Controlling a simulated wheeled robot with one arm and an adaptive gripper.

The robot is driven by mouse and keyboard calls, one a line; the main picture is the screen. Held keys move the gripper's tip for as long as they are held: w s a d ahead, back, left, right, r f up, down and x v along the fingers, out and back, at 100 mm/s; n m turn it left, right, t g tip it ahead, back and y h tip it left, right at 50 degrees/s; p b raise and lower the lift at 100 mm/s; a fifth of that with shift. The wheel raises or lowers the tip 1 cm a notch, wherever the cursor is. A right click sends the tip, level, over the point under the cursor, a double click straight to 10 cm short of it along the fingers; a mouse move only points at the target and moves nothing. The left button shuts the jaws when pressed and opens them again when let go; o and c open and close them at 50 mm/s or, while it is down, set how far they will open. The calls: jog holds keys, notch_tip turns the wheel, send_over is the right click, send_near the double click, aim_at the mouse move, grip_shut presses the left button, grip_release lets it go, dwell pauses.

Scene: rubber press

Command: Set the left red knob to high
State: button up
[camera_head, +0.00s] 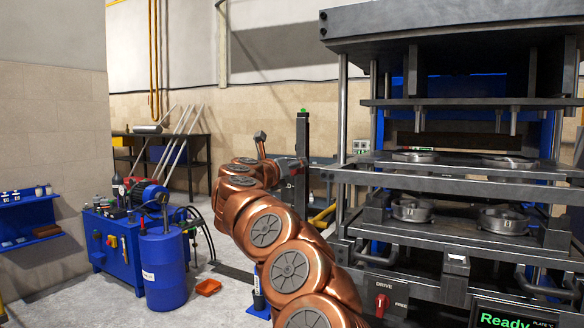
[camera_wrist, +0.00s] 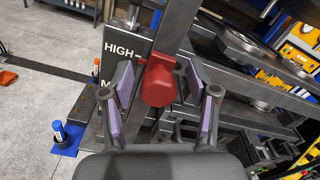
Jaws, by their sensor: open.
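The red knob (camera_wrist: 158,84) is in the middle of the wrist view, on a dark panel (camera_wrist: 122,62) with white "HIGH" lettering and a partly hidden label starting with "M". A small red tab at the knob's base lies close to the HIGH mark; exact alignment is hard to tell. My gripper (camera_wrist: 158,76) is open, with one purple-padded finger on each side of the knob. Gaps show between pads and knob. In the head view, this knob is hidden behind my arm; part of the dark panel (camera_head: 299,188) shows just beyond it.
The large press (camera_head: 450,100) stands at the right, with round molds (camera_head: 411,209) on its plates. A second red knob (camera_head: 381,303) is on its DRIVE/FREE panel. A green "Ready" screen (camera_head: 510,318) is lower right. A blue barrel (camera_head: 163,265) and orange tray (camera_head: 208,287) are on the floor left.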

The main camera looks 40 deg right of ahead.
jog(key=v, duration=1.2)
jog(key=shift+r, duration=0.1)
dwell(0.4)
